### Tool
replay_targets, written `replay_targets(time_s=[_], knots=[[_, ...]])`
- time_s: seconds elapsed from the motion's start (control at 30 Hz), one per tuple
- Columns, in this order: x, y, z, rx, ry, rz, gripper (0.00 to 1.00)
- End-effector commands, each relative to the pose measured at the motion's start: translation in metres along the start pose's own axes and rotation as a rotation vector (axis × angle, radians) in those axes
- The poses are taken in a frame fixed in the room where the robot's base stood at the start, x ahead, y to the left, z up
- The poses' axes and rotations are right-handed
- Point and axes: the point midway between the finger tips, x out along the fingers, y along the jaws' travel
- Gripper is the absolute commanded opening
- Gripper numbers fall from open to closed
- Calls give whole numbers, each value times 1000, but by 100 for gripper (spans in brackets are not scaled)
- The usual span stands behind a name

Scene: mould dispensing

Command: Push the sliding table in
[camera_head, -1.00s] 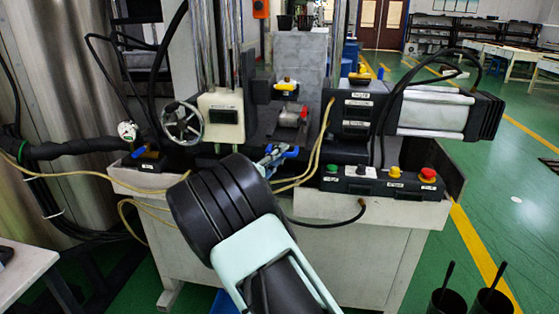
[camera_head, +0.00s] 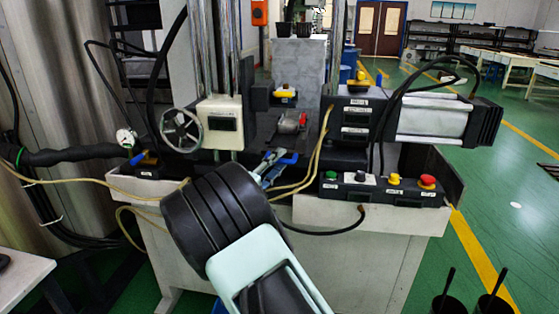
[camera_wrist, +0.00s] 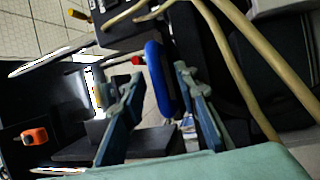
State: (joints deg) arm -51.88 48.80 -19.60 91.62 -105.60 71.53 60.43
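The press machine stands ahead in the head view, with a dark slide area (camera_head: 268,133) in its middle bearing a silver and red part (camera_head: 291,122). I cannot tell from this view how far the sliding table stands out. A blue handle (camera_head: 288,159) sticks out at its front. My gripper (camera_head: 268,168) is at this handle. In the wrist view, the blue handle (camera_wrist: 157,75) lies between the two fingers of my gripper (camera_wrist: 160,100). The fingers are apart, with gaps showing beside the handle. The handle's far end is partly hidden.
A control box (camera_head: 385,188) with green, yellow and red buttons is right of my gripper. Tan hoses (camera_head: 318,150) run close by on the right. A handwheel (camera_head: 182,130) and another blue lever (camera_head: 138,158) are at the left. Two black cups stand at the lower right.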

Motion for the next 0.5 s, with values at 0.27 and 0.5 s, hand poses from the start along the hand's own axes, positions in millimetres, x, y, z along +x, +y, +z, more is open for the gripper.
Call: replay_targets(time_s=[0.27, 0.5], knots=[[-60, 1, -2, 1, 6, 0, 29], [-98, 1, -1, 2, 3, 1, 29]])
